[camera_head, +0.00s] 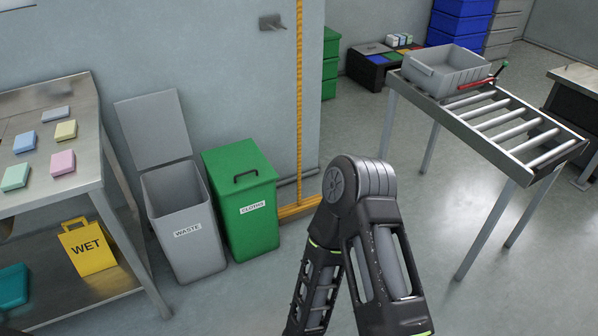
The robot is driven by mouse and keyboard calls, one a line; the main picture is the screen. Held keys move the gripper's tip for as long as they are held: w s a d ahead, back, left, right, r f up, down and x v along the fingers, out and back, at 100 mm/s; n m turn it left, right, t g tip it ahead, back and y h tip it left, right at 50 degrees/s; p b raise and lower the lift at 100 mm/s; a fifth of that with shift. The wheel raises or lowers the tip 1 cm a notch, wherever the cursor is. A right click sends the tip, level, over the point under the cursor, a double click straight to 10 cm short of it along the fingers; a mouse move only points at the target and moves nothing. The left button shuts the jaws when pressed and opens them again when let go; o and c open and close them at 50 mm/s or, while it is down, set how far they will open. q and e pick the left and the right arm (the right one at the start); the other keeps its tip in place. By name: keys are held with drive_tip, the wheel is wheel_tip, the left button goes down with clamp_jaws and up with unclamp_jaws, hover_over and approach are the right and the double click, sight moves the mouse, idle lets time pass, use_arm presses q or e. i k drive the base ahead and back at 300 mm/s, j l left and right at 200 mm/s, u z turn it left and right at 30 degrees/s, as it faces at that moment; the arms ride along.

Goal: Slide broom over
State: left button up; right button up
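The broom has a long yellow-orange handle (299,95) that stands upright against the right end of the grey wall. Its top runs out of the frame. Its wide yellow-orange head (297,209) is at floor level, just right of the green bin. One of my arms shows as a bent dark elbow in front, at the bottom centre, close to the right end of the broom head in the picture. Neither gripper is in view, and nothing is seen touching the broom.
A grey waste bin (188,230) with its lid open and a closed green cloths bin (247,215) stand left of the broom. A steel table (85,180) is further left. A roller conveyor (500,125) bearing a grey crate (447,80) stands right. Floor between is clear.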

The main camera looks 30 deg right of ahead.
sight(301, 208)
drive_tip(key=i+l+u, duration=0.15)
drive_tip(key=l+u, duration=0.3)
drive_tip(key=i+l+u, duration=0.1)
drive_tip(key=l+u, duration=0.55)
drive_tip(key=l, duration=1.3)
drive_tip(key=l+u, duration=0.15)
drive_tip(key=l, duration=1.3)
